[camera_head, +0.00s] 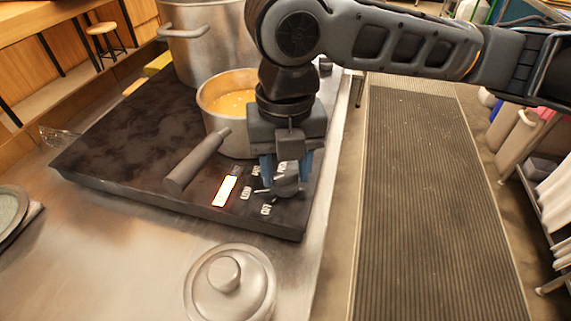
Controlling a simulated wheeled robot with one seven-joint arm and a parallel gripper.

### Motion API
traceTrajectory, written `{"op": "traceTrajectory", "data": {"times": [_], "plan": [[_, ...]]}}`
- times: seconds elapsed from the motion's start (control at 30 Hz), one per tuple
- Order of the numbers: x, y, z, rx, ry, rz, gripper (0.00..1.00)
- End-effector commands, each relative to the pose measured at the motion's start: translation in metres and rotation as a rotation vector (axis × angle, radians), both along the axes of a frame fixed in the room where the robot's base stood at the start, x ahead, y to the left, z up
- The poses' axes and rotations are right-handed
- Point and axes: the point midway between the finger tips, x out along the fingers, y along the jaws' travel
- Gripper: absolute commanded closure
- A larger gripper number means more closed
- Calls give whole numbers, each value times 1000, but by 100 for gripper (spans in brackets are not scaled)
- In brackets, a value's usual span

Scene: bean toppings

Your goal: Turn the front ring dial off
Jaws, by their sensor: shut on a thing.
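My gripper (286,180) points down over the right front part of the black cooktop (120,170). Its fingers are shut on a grey dial (287,187), which they partly cover. White labels lie on the panel left of and in front of the dial. The dial's exact angle cannot be told.
A small pot (211,97) with orange contents stands just behind my gripper, its handle (197,160) reaching toward the front left. A large pot (207,45) stands behind it. A lid (230,287) lies on the counter in front. A ribbed floor mat (430,200) is at right.

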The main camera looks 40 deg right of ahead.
Motion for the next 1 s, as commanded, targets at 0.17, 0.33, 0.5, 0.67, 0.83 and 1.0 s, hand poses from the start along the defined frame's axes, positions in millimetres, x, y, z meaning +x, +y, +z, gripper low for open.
{"op": "traceTrajectory", "data": {"times": [0.17, 0.33, 0.5, 0.67, 0.83, 1.0], "plan": [[0, 0, -1, -1, -2, 60, 83], [0, 0, -1, -1, -2, 171, 83], [0, 0, -1, -2, -1, 315, 83], [1, 0, -1, -1, -3, 453, 83], [0, 0, -1, 1, -1, 583, 84], [0, 0, -1, 0, -1, 683, 84]]}}
